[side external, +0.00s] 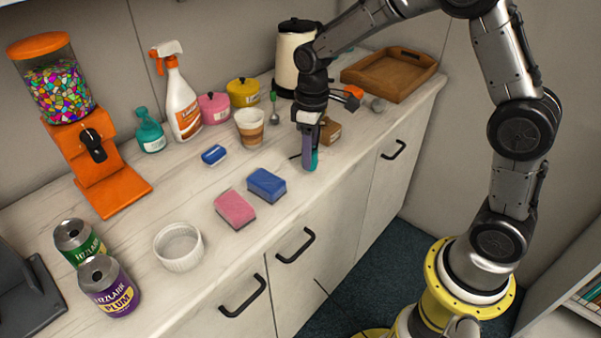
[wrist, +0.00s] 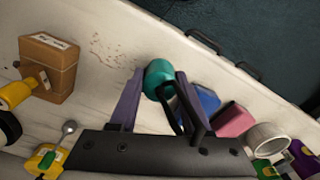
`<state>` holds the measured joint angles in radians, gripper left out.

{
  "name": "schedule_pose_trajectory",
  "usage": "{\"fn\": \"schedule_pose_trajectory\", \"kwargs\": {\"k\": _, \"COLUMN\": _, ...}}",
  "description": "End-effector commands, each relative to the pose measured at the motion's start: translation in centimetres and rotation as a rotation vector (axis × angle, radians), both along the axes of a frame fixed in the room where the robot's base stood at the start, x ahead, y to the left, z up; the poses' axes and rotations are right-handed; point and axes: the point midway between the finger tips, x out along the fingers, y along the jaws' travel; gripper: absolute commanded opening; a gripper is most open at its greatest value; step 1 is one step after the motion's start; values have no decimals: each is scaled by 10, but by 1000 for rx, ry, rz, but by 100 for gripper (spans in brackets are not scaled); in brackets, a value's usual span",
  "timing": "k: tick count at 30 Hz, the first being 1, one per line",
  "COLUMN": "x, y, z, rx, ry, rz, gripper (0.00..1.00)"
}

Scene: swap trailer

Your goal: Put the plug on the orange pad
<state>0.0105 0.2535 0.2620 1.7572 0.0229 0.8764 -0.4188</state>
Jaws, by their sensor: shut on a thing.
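My gripper (side external: 308,163) points down with its purple fingertips low over the counter's front part, right of the blue sponge. It is shut on a teal rounded thing, most likely the plug (wrist: 158,74), with a black curved part beside it in the wrist view. The fingers hide most of it in the side view. I cannot tell whether it touches the counter. The gripper also shows in the wrist view (wrist: 158,88). No separate orange pad is clear; the flat orange surface that shows is the foot (side external: 115,193) of the candy dispenser (side external: 62,85), at the far left.
A blue sponge (side external: 267,184) and pink sponge (side external: 235,209) lie left of my gripper. A white ramekin (side external: 180,250), cans (side external: 108,285), a paper cup (side external: 249,128) and a blue item (side external: 214,154) stand around. A brown box (wrist: 48,65) is close by. A wooden tray (side external: 388,73) lies behind.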

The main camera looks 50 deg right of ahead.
Motion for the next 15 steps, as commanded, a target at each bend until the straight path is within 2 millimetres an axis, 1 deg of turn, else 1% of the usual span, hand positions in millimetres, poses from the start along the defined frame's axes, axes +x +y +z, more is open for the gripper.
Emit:
{"fn": "schedule_pose_trajectory", "kwargs": {"k": 1, "x": 3, "y": 0, "z": -2, "rx": 0, "ry": 0, "rz": -76, "gripper": 0}}
{"fn": "schedule_pose_trajectory", "kwargs": {"k": 3, "x": 7, "y": 0, "z": -1, "rx": 1, "ry": -2, "rz": -174, "gripper": 0}}
{"fn": "schedule_pose_trajectory", "kwargs": {"k": 6, "x": 10, "y": 0, "z": -1, "rx": 0, "ry": 0, "rz": -284, "gripper": 0}}
{"fn": "schedule_pose_trajectory", "kwargs": {"k": 11, "x": 13, "y": -1, "z": 1, "rx": 0, "ry": -1, "rz": -381, "gripper": 0}}
{"fn": "schedule_pose_trajectory", "kwargs": {"k": 13, "x": 16, "y": -6, "z": 10, "rx": 0, "ry": -5, "rz": -410, "gripper": 0}}
{"fn": "schedule_pose_trajectory", "kwargs": {"k": 15, "x": 20, "y": -16, "z": 26, "rx": -2, "ry": -8, "rz": -438, "gripper": 0}}
